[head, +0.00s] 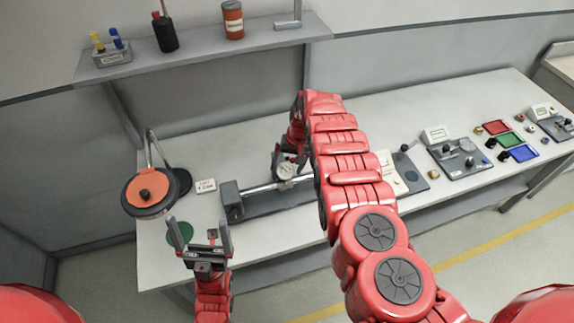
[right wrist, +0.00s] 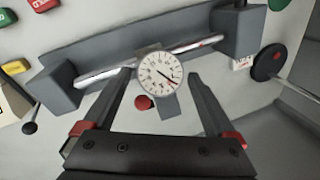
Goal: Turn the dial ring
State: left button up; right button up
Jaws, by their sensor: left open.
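The dial (head: 287,170) has a round white face with dark marks and sits on a silver rod (head: 262,187) above a long grey base (head: 265,208). In the right wrist view the dial (right wrist: 162,74) is face-on, with a red needle and a red knob (right wrist: 143,102) below it. My right gripper (right wrist: 160,76) is open, its two dark fingers either side of the dial with gaps showing; in the head view my red arm partly hides that gripper and the rod's right end. My left gripper (head: 199,235) is open and empty at the table's front left, pointing up.
An orange disc with a black rim (head: 150,196) hangs from a stand at the left, near my left gripper. A green disc (head: 179,234) lies beside that gripper. A small label (head: 206,186), grey devices (head: 460,150) and coloured trays (head: 510,139) are on the table. A shelf (head: 210,50) is above.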

jog(key=c, duration=1.2)
jog(key=shift+o, duration=0.2)
jog(key=shift+a+n+h, duration=0.1)
jog(key=shift+n+h, duration=0.2)
jog(key=shift+n, duration=0.3)
jog(key=shift+a+r+n+h+b, duration=0.1)
jog(key=shift+n+h+b, duration=0.25)
jog(key=shift+n+h, duration=0.25)
jog(key=o, duration=1.4)
